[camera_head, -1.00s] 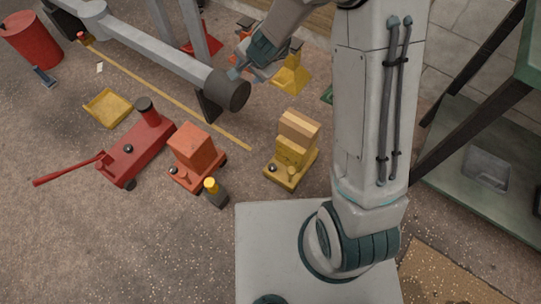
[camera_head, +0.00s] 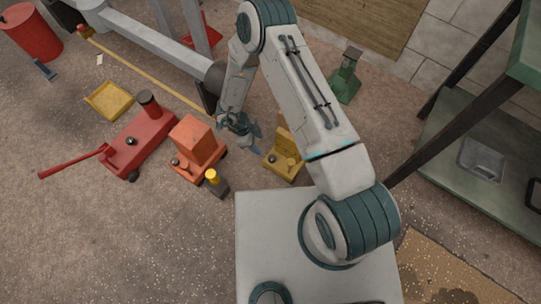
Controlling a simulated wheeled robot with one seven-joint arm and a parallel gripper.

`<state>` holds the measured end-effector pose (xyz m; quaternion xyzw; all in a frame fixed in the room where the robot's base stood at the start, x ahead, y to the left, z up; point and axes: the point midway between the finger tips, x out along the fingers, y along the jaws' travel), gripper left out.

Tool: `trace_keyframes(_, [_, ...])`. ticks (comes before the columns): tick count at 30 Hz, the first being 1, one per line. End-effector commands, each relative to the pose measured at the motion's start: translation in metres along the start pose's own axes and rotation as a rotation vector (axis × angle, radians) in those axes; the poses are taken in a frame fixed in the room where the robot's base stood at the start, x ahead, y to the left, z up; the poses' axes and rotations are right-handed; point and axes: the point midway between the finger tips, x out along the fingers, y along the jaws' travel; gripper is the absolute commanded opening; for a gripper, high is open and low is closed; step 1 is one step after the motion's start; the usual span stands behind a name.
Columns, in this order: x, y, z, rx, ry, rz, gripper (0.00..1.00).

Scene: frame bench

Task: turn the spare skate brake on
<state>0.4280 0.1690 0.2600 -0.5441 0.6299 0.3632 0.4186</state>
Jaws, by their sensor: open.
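Two low wheeled units that look like skates stand on the floor; I cannot tell which one is the spare. The yellow one (camera_head: 281,172) has a dark knob (camera_head: 271,160) and a short yellow peg (camera_head: 291,162) on its front; my arm hides part of its upper block. The orange one (camera_head: 198,145) to its left carries a box-shaped block and small dark knobs at its front left. My gripper (camera_head: 256,140) is open and empty, pointing down beside the yellow skate's upper left side. I cannot tell whether it touches it. Brake positions are not readable.
A grey beam (camera_head: 160,45) and a yellow floor line run behind. A green jack (camera_head: 345,80) stands behind my arm; a green shelf frame (camera_head: 440,185) is at right.

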Motion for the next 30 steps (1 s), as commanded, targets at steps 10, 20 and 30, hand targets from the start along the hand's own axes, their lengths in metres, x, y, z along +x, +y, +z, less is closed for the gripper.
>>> trace_keyframes(10, [0.071,0.0,0.002,-0.002,0.0,-0.001,0.52])
trace_keyframes(20, [0.123,-0.001,0.001,-0.002,-0.001,-0.002,0.52])
trace_keyframes(30, [0.131,-0.002,0.001,-0.001,-0.004,-0.004,0.52])
